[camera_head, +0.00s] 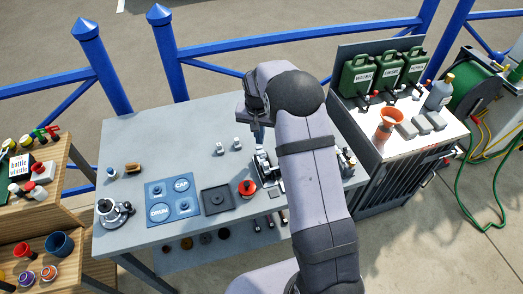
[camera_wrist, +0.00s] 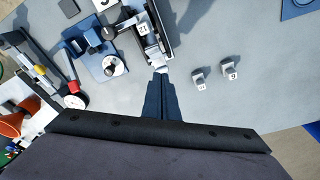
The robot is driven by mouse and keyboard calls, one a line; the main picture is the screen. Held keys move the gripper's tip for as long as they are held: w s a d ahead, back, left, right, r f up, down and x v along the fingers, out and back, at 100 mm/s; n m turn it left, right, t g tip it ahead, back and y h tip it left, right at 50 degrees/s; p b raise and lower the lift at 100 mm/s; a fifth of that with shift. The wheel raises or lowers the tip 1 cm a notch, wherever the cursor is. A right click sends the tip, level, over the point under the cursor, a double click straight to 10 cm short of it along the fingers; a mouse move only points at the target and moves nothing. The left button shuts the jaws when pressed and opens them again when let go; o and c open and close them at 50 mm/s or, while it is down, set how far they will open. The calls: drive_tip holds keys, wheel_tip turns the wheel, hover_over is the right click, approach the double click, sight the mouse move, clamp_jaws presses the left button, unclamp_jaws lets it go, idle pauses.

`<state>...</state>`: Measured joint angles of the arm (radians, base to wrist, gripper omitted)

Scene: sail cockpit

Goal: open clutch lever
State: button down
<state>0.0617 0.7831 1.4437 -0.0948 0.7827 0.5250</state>
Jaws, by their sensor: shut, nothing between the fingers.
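A clutch with a silver and black body (camera_wrist: 148,32) and a "12" label is at the top centre of the wrist view. In the head view the clutch (camera_head: 264,168) shows beside my forearm, partly hidden by it. A pale lever end (camera_wrist: 161,68) sits at the clutch's near end. My gripper (camera_wrist: 160,75) is shut, its dark fingers together, with the tips right at this lever end. I cannot tell whether they touch it. In the head view the gripper (camera_head: 258,133) is small and partly hidden behind my wrist.
Two small labelled blocks (camera_wrist: 199,78) (camera_wrist: 230,71) stand to the right of the clutch. A blue plate with a round fitting (camera_wrist: 111,66) lies to its left. The red-topped drum (camera_head: 247,188) and dark square tray (camera_head: 217,199) are nearby. The grey bench (camera_head: 120,160) has bare room at its back left.

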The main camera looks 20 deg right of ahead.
sight(259, 150)
wheel_tip(259, 150, up, 4)
drive_tip(key=p, duration=0.2)
drive_tip(key=shift+r+p, duration=0.2)
drive_tip(key=shift+p, duration=0.2)
idle(0.4)
drive_tip(key=s+f+n, duration=0.1)
drive_tip(key=s+f, duration=0.1)
drive_tip(key=s+f+n+g, duration=0.1)
drive_tip(key=s, duration=0.2)
drive_tip(key=s+a+f+n+g, duration=0.1)
drive_tip(key=s+f+n, duration=0.1)
drive_tip(key=s, duration=0.1)
drive_tip(key=shift+s+f, duration=0.1)
drive_tip(key=shift+f, duration=0.2)
drive_tip(key=s+a+r+n+g, duration=0.1)
drive_tip(key=s+a+r, duration=0.15)
drive_tip(key=s, duration=1.05)
drive_tip(key=s+a+r+n+g, duration=0.1)
drive_tip(key=s+r, duration=0.3)
drive_tip(key=s, duration=0.9)
drive_tip(key=w+r+t, duration=0.2)
drive_tip(key=w+r, duration=0.1)
drive_tip(key=w, duration=0.1)
wheel_tip(259, 150, down, 22)
drive_tip(key=b, duration=2.3)
drive_tip(key=shift+s+a+y, duration=0.2)
drive_tip(key=shift+s+y, duration=0.05)
drive_tip(key=shift+y, duration=0.15)
